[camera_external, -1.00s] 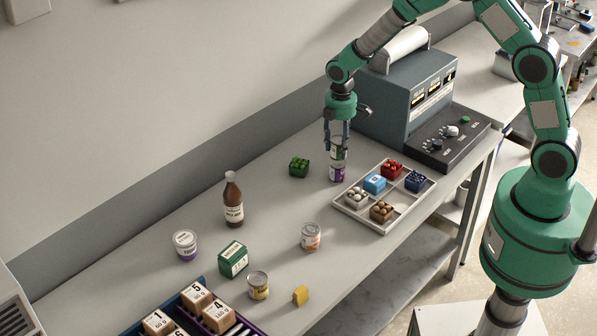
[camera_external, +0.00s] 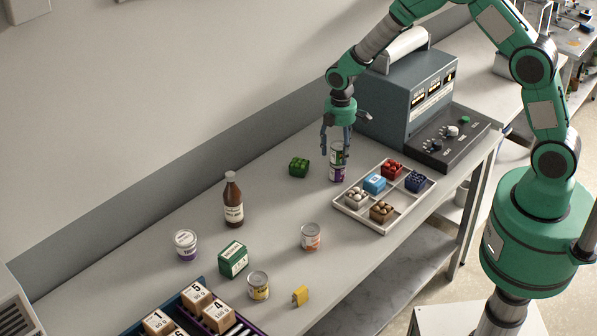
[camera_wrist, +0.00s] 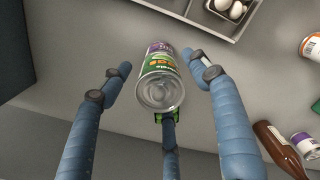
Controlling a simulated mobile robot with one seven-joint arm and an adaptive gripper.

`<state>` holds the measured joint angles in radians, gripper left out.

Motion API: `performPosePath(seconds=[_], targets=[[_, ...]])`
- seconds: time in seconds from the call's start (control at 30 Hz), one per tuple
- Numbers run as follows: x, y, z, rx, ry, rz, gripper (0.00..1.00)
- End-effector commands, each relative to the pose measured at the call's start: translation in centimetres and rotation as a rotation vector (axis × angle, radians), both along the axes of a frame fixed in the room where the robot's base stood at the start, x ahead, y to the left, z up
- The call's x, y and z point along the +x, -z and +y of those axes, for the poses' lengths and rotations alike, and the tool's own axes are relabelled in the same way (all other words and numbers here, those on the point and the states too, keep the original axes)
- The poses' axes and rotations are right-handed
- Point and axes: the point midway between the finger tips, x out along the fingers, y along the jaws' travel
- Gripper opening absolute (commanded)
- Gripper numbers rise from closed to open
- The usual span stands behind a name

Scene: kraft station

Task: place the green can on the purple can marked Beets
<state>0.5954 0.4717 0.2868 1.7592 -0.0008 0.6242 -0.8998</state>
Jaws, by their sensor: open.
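The green can (camera_external: 337,153) stands upright on top of the purple can (camera_external: 337,174), beside the compartment tray. In the wrist view the green can (camera_wrist: 160,68) shows its bare metal end toward the camera, with the purple label of the can below (camera_wrist: 160,48) just past it. I cannot read a Beets mark here. My gripper (camera_external: 336,151) is open, pointing down around the green can. In the wrist view its blue fingers stand spread, with gaps at the can's left and right.
A green box of produce (camera_external: 299,166) sits left of the stack. The compartment tray (camera_external: 350,211) is close on the right. The grey machine (camera_external: 392,100) stands behind. A brown bottle (camera_external: 233,203) and another can (camera_external: 310,237) stand farther toward the front left.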

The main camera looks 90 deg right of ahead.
Motion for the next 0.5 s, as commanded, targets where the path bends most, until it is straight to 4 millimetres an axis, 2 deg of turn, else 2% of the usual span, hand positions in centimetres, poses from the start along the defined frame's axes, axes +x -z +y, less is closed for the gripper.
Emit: performPosePath(seconds=[0.27, 0.5], targets=[[0.0, -0.8, 0.0, -0.001, 0.0, -0.001, 0.61], [0.0, -3.6, 0.0, -0.002, 0.0, -0.002, 0.61]])
